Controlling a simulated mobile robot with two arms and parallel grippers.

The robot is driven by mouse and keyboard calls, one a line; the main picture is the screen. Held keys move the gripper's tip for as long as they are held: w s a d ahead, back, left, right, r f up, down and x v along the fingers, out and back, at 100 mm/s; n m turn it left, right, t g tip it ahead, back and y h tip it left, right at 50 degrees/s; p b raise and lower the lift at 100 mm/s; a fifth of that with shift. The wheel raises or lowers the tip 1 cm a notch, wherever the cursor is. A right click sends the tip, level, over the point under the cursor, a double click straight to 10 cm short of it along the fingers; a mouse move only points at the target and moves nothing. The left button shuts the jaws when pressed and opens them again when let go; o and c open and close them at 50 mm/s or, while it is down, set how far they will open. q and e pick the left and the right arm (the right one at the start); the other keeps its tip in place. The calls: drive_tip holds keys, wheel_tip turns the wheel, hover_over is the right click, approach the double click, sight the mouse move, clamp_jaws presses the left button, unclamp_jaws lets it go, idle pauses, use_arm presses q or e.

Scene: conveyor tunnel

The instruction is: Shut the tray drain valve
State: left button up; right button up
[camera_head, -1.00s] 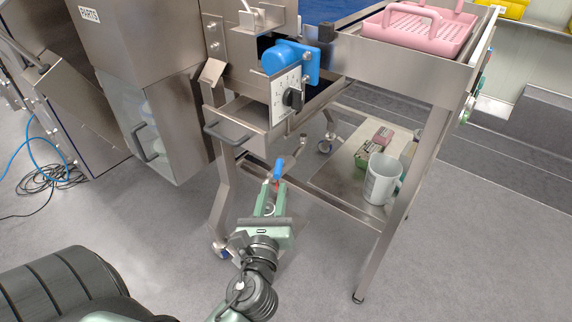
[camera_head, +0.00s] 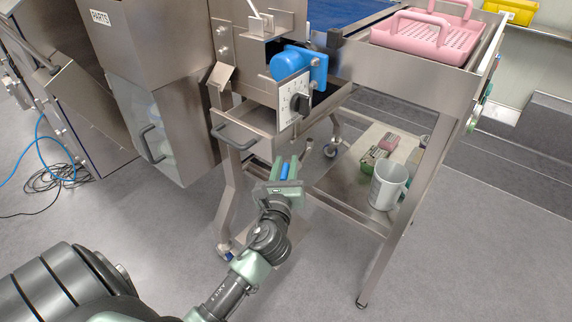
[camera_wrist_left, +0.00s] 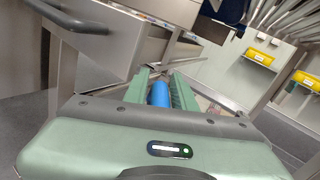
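The stainless drip tray (camera_head: 240,131) hangs under the conveyor end, with a bar handle on its front. A small pipe stub (camera_head: 307,146) shows below its right side. The drain valve's blue lever (camera_head: 284,172) is below the tray; the valve body is mostly hidden. My left gripper (camera_head: 286,167) reaches up from below, its green fingers apart on both sides of the lever. In the left wrist view the blue lever (camera_wrist_left: 159,94) lies between the fingers (camera_wrist_left: 162,82), with small gaps beside it; firm contact cannot be made out. My right gripper is not in view.
A dial box (camera_head: 294,99) and blue motor (camera_head: 297,66) sit above the tray. A pink basket (camera_head: 425,35) is on top. Floor in front is open.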

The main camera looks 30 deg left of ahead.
use_arm(q)
clamp_jaws()
drive_tip(key=shift+d, duration=0.1)
idle(1.2)
